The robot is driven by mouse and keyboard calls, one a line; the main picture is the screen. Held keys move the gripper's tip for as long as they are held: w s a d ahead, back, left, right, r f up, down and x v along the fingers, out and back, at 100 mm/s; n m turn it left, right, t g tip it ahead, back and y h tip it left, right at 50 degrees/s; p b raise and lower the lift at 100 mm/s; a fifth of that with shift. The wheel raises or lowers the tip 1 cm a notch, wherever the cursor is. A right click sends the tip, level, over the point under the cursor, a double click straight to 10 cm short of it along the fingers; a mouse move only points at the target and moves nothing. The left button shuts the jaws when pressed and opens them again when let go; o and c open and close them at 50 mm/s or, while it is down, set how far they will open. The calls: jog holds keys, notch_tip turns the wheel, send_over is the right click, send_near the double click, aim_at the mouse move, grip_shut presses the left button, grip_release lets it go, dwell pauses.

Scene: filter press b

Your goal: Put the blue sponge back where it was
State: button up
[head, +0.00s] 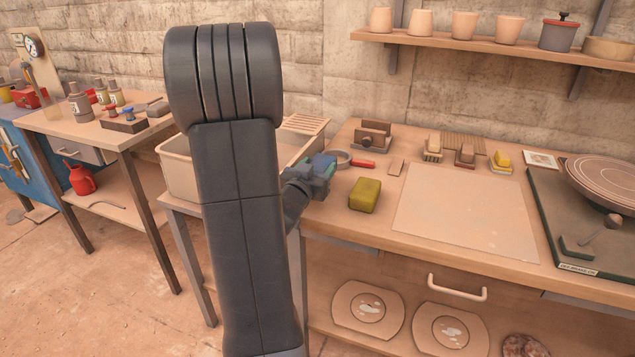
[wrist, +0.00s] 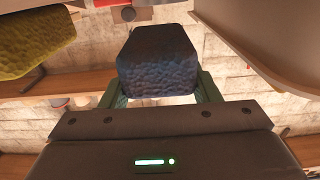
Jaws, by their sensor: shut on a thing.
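The blue sponge (wrist: 158,62) is dark blue and rough in the wrist view. My gripper (wrist: 158,92) is shut on it, with a green finger on each side. In the head view the sponge (head: 323,162) shows at the tip of my gripper (head: 318,178), by the left end of the workbench and near the right side of the pale basin. Whether it touches the bench top cannot be told. A yellow-green sponge (head: 365,195) lies on the bench just right of my gripper; it also shows at the upper left of the wrist view (wrist: 30,38).
A pale basin (head: 180,172) stands left of the workbench (head: 325,217), partly hidden by my arm. A red-handled round tool (head: 362,163) lies behind the sponges. Several brushes and blocks line the back. A large pale board (head: 467,212) lies flat and clear.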

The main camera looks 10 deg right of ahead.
jog(key=shift+f+b, duration=0.35)
jog(key=shift+f, duration=1.4)
jog(key=shift+f+b, duration=0.25)
jog(key=shift+b, duration=0.05)
jog(key=o, duration=1)
jog(key=shift+r, duration=0.1)
jog(key=shift+r+p, duration=0.25)
jog(key=shift+p, duration=0.15)
jog(key=v, duration=1.2)
jog(key=shift+f, duration=0.1)
jog(key=shift+w, duration=0.1)
